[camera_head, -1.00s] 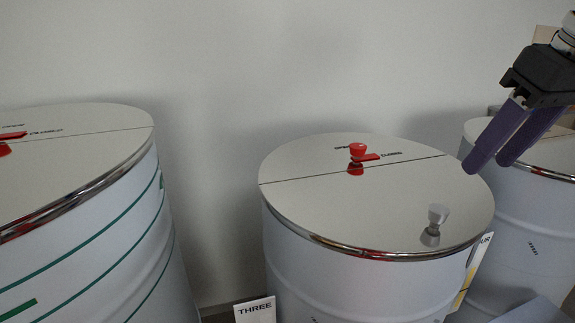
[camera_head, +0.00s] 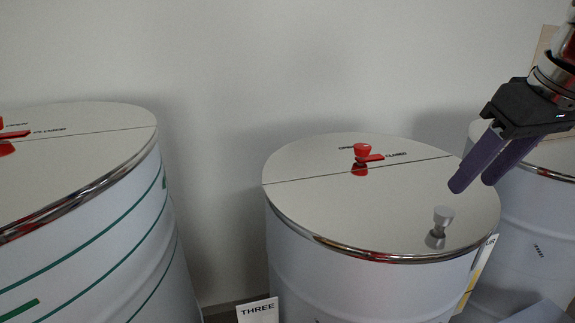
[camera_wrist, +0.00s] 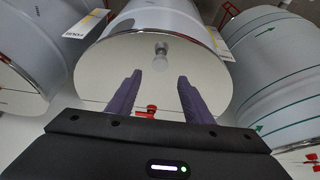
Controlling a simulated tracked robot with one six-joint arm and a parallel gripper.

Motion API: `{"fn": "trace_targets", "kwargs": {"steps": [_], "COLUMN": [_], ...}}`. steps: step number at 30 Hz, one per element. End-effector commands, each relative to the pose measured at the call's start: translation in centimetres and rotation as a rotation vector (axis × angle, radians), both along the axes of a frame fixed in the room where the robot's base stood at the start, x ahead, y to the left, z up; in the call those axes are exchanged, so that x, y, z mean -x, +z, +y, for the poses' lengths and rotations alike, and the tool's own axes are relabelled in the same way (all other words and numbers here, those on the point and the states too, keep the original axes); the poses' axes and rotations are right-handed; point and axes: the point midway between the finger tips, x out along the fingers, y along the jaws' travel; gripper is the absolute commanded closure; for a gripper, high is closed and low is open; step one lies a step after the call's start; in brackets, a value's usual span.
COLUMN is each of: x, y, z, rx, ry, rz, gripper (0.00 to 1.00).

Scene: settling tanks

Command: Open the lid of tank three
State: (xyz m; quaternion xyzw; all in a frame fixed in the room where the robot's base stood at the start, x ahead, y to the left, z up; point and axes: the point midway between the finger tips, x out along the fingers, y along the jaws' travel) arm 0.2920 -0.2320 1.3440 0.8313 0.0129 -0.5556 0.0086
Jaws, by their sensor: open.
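The middle tank (camera_head: 330,270) has a flat round lid (camera_head: 340,210) lying flat, with a dark seam across it. A sign reading THREE (camera_head: 258,311) stands at its lower left. A grey knob (camera_head: 441,228) stands on the near part of the lid; it also shows in the wrist view (camera_wrist: 160,56). A red handle (camera_head: 366,156) lies beyond the seam, its arm pointing to the word CLOSED; it shows partly in the wrist view (camera_wrist: 147,111). My gripper (camera_head: 472,185) is open and empty, above the lid's right side. In the wrist view the knob appears between and beyond my fingertips (camera_wrist: 159,76).
A tank with green lines (camera_head: 90,240) stands at the left, with its own red handle (camera_head: 14,135). Another tank (camera_head: 535,215) stands close at the right, partly behind my gripper. A second sign (camera_head: 478,268) is wedged between it and the middle tank. A plain wall is behind.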

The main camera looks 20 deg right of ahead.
Motion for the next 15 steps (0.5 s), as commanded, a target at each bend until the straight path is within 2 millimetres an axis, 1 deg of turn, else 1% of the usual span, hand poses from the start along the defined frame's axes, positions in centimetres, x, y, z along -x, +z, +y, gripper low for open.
{"fn": "trace_targets", "kwargs": {"steps": [6, 15], "x": [-1.2, -2.9], "y": [-3.1, -7.1], "z": [0.1, 0.1], "rx": [-0.001, -0.002], "ry": [0.002, -0.001], "rz": [0.002, 0.001], "gripper": [0.54, 0.54]}}
